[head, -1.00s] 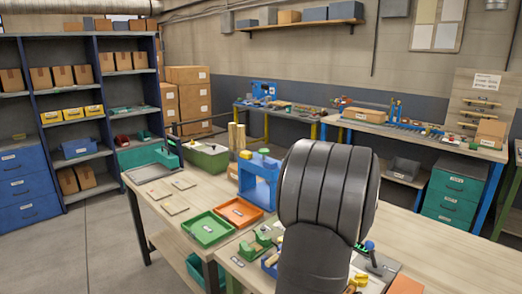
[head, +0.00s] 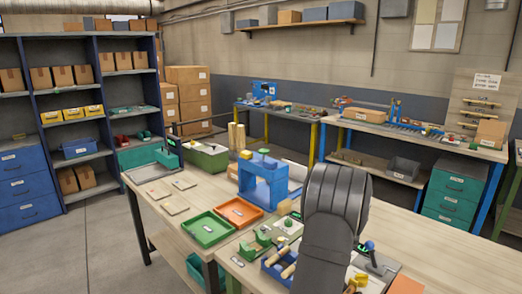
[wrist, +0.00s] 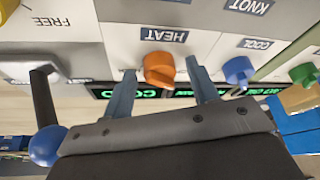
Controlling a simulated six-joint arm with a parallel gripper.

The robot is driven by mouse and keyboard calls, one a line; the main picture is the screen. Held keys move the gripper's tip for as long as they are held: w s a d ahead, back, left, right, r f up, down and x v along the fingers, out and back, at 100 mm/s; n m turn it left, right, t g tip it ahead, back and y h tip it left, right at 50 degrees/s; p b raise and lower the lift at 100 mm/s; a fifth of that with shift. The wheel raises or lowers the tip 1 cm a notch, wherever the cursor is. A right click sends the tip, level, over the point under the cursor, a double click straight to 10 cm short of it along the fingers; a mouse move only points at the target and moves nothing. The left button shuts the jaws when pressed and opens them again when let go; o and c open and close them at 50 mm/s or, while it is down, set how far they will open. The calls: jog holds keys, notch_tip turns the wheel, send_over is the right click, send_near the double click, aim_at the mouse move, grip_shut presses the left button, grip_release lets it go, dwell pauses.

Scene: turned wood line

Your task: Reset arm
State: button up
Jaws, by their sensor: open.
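In the wrist view my gripper (wrist: 160,70) is open, with its two pale blue-grey fingers spread and nothing held. An orange knob (wrist: 158,66) on a white panel labelled HEAT appears between the fingertips, with a gap on each side. I cannot tell how far the fingers are from the panel. A blue knob (wrist: 238,71) by a COOL label is right of the fingers. In the head view my dark arm link hides the gripper and the panel.
A lever with a blue ball (wrist: 46,146) is close at the wrist view's left; a green knob (wrist: 304,74) is right. On the bench are a blue arch-shaped fixture (head: 263,183), green tray (head: 208,229), orange tray (head: 239,212) and blue tray of wooden pieces (head: 270,270).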

jog(key=shift+a+r+m, duration=0.1)
jog(key=shift+m, duration=0.4)
jog(key=shift+a+m+g+h, duration=0.1)
jog(key=shift+m+g+h, duration=0.3)
jog(key=shift+m, duration=0.85)
jog(key=shift+m+g+h, duration=0.2)
jog(key=shift+m+h, duration=0.4)
jog(key=shift+m, duration=0.65)
jog(key=shift+w+m+g+h, duration=0.15)
jog(key=shift+m+g, duration=0.4)
jog(key=shift+m, duration=0.95)
jog(key=shift+w+m+g+h, duration=0.1)
jog(key=shift+m+g+h, duration=0.3)
jog(key=shift+m, duration=1.1)
jog(key=shift+s, duration=0.1)
jog(key=n+t, duration=0.1)
jog(key=n, duration=0.2)
jog(key=shift+s+y, duration=0.1)
jog(key=shift+y, duration=0.15)
jog(key=shift+n+t+y, duration=0.3)
jog(key=shift+n+t, duration=0.05)
jog(key=shift+n, duration=0.85)
jog(key=shift+n+t+y, duration=0.3)
jog(key=shift+n, duration=0.9)
